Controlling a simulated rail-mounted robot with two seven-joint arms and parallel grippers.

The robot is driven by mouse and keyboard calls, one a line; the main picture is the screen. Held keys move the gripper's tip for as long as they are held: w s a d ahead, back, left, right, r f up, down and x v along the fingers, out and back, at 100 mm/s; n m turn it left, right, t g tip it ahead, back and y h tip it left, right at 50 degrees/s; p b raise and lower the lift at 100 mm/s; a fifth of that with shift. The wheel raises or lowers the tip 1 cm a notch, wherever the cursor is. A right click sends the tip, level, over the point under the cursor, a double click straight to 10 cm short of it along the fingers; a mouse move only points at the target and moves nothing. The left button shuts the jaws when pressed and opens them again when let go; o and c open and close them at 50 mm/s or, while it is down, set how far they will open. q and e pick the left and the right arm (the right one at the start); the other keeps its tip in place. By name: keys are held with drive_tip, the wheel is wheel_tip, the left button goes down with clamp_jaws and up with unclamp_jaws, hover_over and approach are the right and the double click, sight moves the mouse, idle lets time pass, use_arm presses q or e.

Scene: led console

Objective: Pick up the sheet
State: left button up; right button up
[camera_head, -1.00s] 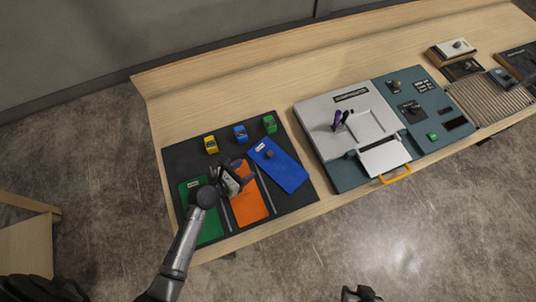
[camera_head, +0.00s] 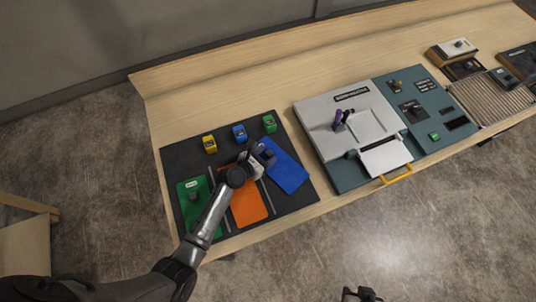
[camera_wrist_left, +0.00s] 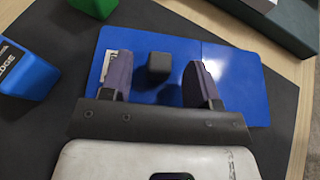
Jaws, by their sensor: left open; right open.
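A blue sheet (camera_head: 288,174) lies on the dark mat, to the right of an orange sheet (camera_head: 248,205) and a green sheet (camera_head: 196,212). In the left wrist view the blue sheet (camera_wrist_left: 232,85) has a small dark knob (camera_wrist_left: 159,66) and a white label near its left end. My left gripper (camera_head: 264,155) is over the left part of the blue sheet. It is open, with the knob between its fingertips (camera_wrist_left: 158,70), apart from both. My right gripper (camera_head: 361,294) shows only in part at the bottom edge of the head view.
Yellow (camera_head: 209,144), blue (camera_head: 240,133) and green (camera_head: 269,123) blocks stand along the back of the dark mat (camera_head: 180,158). A grey and teal console (camera_head: 318,112) with a yellow handle (camera_head: 396,175) stands right of the mat. The wooden table (camera_head: 220,100) is clear behind the mat.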

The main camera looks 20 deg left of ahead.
use_arm(q)
drive_tip(key=shift+w+f, duration=0.1)
drive_tip(key=shift+w, duration=0.15)
drive_tip(key=shift+d, duration=0.1)
clamp_jaws()
idle(0.3)
